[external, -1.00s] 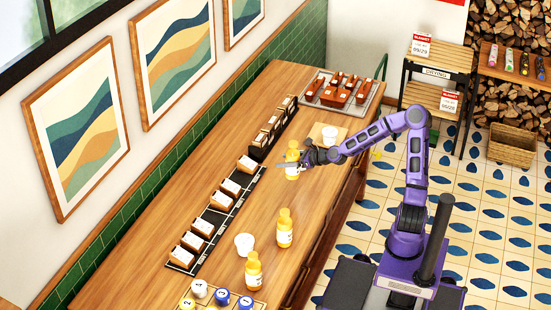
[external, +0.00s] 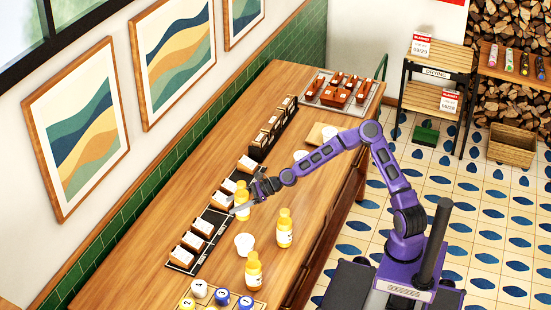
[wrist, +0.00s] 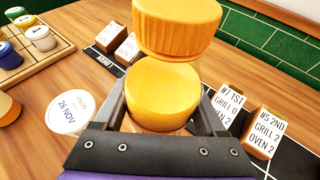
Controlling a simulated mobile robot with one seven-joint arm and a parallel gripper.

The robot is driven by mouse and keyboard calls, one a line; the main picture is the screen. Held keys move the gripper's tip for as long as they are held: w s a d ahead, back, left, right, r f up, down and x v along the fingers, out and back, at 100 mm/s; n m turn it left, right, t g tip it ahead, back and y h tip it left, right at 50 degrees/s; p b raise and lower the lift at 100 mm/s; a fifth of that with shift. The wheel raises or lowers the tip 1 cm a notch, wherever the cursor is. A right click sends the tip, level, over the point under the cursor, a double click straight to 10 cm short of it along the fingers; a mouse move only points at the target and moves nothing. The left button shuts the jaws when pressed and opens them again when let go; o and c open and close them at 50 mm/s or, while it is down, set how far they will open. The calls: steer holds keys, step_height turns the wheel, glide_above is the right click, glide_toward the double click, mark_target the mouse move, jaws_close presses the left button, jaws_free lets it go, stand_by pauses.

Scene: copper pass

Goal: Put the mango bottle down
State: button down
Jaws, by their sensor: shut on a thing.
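My gripper (external: 247,199) is shut on a yellow-orange bottle (external: 242,207), the mango bottle. The bottle is upright over the counter, beside the black strip of labelled blocks. In the wrist view its orange cap (wrist: 177,28) and yellow body (wrist: 160,92) fill the space between my fingers. Its base is hidden, so I cannot tell whether it touches the wooden counter (external: 205,155). Two similar bottles stand nearer the camera, one to the right (external: 284,230) and one at the front (external: 253,272).
A white cup (external: 244,245) stands just in front of the held bottle; its dated lid (wrist: 72,112) shows in the wrist view. Labelled blocks (external: 202,229) line the black strip (external: 180,267). Numbered pots (external: 222,298) sit at the front. Another cup (external: 300,156) stands farther back.

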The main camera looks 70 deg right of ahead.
steer(key=shift+f, duration=2.75)
steer(key=shift+b, duration=0.3)
steer(key=shift+f, duration=0.15)
jaws_free()
steer(key=shift+r, duration=0.2)
steer(key=p+v, duration=0.1)
steer(key=v, duration=1.1)
steer(key=shift+s+f, duration=0.15)
steer(key=shift+f, duration=0.05)
